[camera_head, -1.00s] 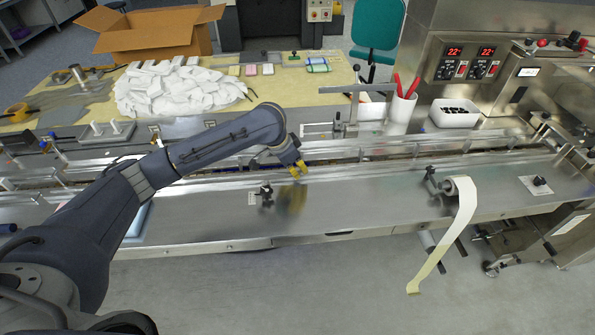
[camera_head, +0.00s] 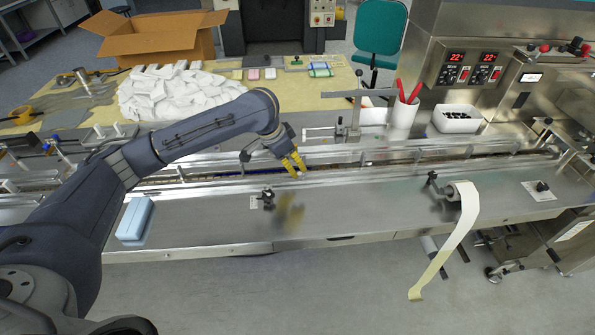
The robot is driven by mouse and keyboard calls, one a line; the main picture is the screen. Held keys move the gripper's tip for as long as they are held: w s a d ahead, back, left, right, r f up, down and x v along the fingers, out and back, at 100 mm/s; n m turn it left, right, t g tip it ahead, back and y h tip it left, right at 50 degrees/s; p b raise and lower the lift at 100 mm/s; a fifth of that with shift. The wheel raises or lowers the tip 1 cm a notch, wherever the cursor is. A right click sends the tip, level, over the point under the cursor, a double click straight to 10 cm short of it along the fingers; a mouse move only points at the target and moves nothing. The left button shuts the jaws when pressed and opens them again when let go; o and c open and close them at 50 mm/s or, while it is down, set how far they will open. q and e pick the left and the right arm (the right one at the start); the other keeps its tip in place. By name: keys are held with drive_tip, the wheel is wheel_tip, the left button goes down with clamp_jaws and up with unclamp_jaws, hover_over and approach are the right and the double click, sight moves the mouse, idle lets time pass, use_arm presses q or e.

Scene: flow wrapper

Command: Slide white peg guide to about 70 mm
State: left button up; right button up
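A white horizontal bar (camera_head: 319,131) sits on a metal post assembly (camera_head: 350,122) behind the conveyor channel, right of centre. It may be the white peg guide; its scale is too small to read. White pegs on a grey plate (camera_head: 110,133) also show at the left, partly behind my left arm. My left gripper (camera_head: 295,164) has yellow fingertips pointing down over the channel's front rail. It is in front of and a little left of the white bar, apart from it. The gap between its fingers is too small to judge. My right gripper is out of view.
A blue block (camera_head: 135,218) lies on the metal deck (camera_head: 370,212) beside my arm. A white cup with red handles (camera_head: 402,115), a white bin (camera_head: 456,118) and a paper roll (camera_head: 462,191) are to the right.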

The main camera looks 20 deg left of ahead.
use_arm(q)
drive_tip(key=shift+v, duration=2.85)
